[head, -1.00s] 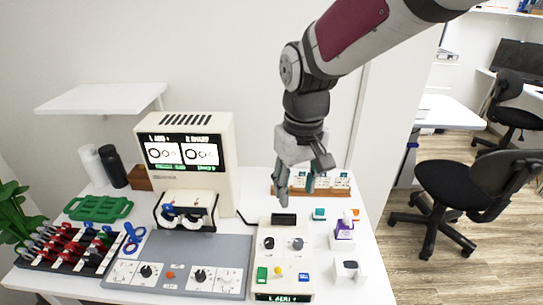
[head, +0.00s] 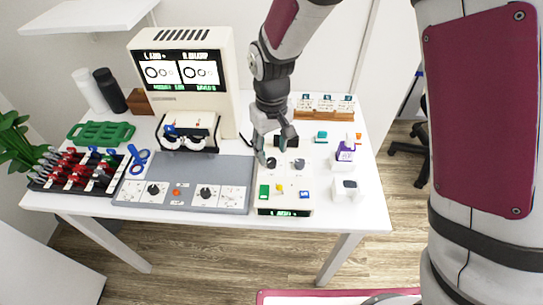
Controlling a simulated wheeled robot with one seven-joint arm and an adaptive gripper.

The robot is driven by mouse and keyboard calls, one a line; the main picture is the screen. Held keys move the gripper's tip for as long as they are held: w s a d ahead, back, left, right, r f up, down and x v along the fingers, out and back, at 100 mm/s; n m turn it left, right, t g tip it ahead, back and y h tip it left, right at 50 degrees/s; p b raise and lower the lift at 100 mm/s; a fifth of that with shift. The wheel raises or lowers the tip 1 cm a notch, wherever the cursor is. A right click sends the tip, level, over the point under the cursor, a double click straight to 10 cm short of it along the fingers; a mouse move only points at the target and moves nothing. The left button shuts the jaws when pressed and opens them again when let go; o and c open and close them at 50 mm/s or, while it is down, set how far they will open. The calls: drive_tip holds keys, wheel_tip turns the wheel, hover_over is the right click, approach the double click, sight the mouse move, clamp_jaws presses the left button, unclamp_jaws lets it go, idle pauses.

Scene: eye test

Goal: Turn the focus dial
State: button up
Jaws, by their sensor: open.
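My gripper (head: 272,151) is open and empty, pointing down over the back left part of a white control box (head: 285,198). The box has a black dial (head: 271,164) at left and a grey dial (head: 300,165) at right. The black dial is just below my fingertips in the picture; I cannot tell whether they touch it. A grey panel (head: 228,172) left of the box carries two more black dials, one at left (head: 153,189) and one at right (head: 205,193). The labels are too small to show which is the focus dial.
A cream monitor (head: 220,93) with two ring pictures stands behind the panel, a viewer (head: 188,120) before it. A purple-labelled bottle (head: 345,151) and a white block (head: 347,189) stand right of the box. A rack of tools (head: 75,170) sits at left.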

sight(271, 161)
drive_tip(key=shift+f, duration=1.95)
drive_tip(key=shift+c, duration=0.6)
clamp_jaws()
